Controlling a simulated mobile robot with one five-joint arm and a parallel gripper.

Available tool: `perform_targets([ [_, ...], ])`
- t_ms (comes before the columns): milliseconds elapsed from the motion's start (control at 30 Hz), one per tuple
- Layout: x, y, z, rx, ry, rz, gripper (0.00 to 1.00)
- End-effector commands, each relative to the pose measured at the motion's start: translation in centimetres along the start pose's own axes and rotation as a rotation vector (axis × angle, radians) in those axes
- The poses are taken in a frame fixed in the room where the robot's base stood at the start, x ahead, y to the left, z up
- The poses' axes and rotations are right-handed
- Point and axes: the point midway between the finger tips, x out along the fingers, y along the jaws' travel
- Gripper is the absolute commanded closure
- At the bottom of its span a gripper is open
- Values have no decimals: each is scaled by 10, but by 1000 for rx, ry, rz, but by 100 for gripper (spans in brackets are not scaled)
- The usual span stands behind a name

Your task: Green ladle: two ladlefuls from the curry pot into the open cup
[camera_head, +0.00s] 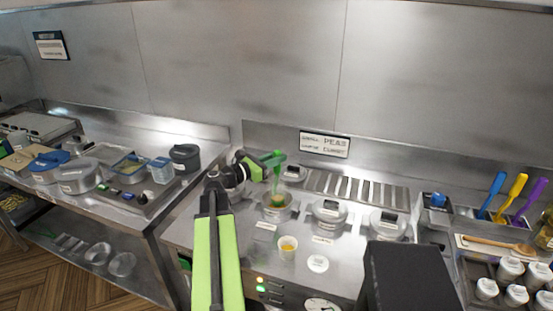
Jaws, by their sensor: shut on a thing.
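My gripper (263,166) is shut on the green ladle (278,158) near the top of its handle. The ladle hangs roughly upright over an open metal pot (277,215), with its lower end at the pot's mouth. Orange-yellow curry shows around the ladle's lower end; I cannot tell whether the bowl is dipped or just above the surface. The open cup (288,255) stands in front of the pot, with something yellow inside. A round white lid (317,263) lies on the counter to the right of the cup.
Two lidded pots (328,215) (388,223) stand to the right of the open pot. A slatted grate (360,190) lies behind them. A dark box (408,275) is at the front right. Blue, yellow and purple utensils (516,195) stand at the far right. A left counter (170,212) holds containers.

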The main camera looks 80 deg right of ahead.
Motion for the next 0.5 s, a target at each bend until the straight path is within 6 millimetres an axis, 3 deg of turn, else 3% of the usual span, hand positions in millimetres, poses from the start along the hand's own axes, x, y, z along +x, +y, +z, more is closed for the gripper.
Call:
perform_targets([
  [33,0,0,14,0,0,0,100],
  [500,0,0,70,0,0,0,100],
])
